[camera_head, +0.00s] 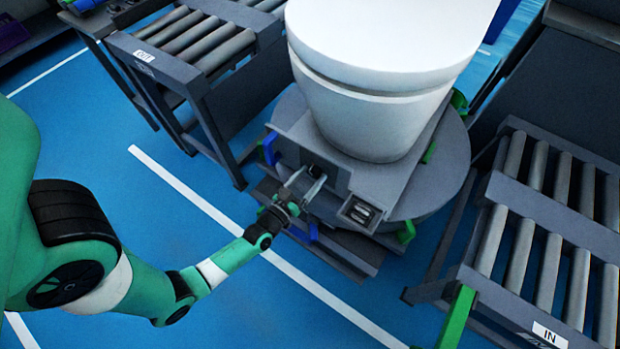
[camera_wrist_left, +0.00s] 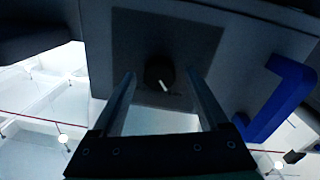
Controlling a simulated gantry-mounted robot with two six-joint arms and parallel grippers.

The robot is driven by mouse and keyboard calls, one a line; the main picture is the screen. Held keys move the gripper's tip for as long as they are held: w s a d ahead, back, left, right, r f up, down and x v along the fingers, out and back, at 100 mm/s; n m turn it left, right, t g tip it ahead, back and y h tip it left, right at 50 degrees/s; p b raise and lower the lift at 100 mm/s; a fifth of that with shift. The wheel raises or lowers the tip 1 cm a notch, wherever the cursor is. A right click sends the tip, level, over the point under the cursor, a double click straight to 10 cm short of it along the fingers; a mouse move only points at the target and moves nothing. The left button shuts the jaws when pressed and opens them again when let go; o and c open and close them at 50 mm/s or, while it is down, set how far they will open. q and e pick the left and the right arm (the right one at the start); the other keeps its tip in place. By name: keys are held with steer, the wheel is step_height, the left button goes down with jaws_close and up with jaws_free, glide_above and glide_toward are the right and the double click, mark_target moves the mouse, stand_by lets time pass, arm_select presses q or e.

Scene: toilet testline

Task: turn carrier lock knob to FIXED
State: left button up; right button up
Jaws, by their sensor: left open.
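The carrier lock knob (camera_wrist_left: 159,74) is a small dark round knob with a white pointer line, set in a dark square plate (camera_wrist_left: 205,42) on the carrier. The pointer slants slightly, its bright end toward the lower right. In the head view the knob is hidden or too small to make out. My left gripper (camera_head: 304,186) is at the front of the grey carrier (camera_head: 448,170), below the white toilet (camera_head: 385,85). Its open fingers (camera_wrist_left: 160,76) appear either side of the knob; I cannot tell whether they touch it. My right gripper is out of view.
A blue handle (camera_wrist_left: 282,98) is right of the knob plate in the wrist view. The OUT roller conveyor (camera_head: 190,75) stands left, the IN roller conveyor (camera_head: 495,225) right. Blue floor (camera_head: 215,310) is clear in front.

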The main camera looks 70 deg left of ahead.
arm_select(q)
jaws_close()
stand_by(0.4)
steer(key=shift+w+r+m+p, duration=0.1)
steer(key=shift+r+m+p, duration=0.1)
steer(key=shift+m+p, duration=1)
steer(key=m+p, duration=0.2)
steer(key=m, duration=0.2)
steer(key=shift+p, duration=0.4)
steer(key=m+p, duration=0.1)
steer(key=m, duration=0.3)
steer(key=shift+d+f+m+p, duration=0.1)
steer(key=shift+m+p, duration=0.3)
steer(key=shift+f+m+g+p, duration=0.1)
steer(key=shift+m+g+p, duration=0.45)
steer(key=shift+m, duration=1.55)
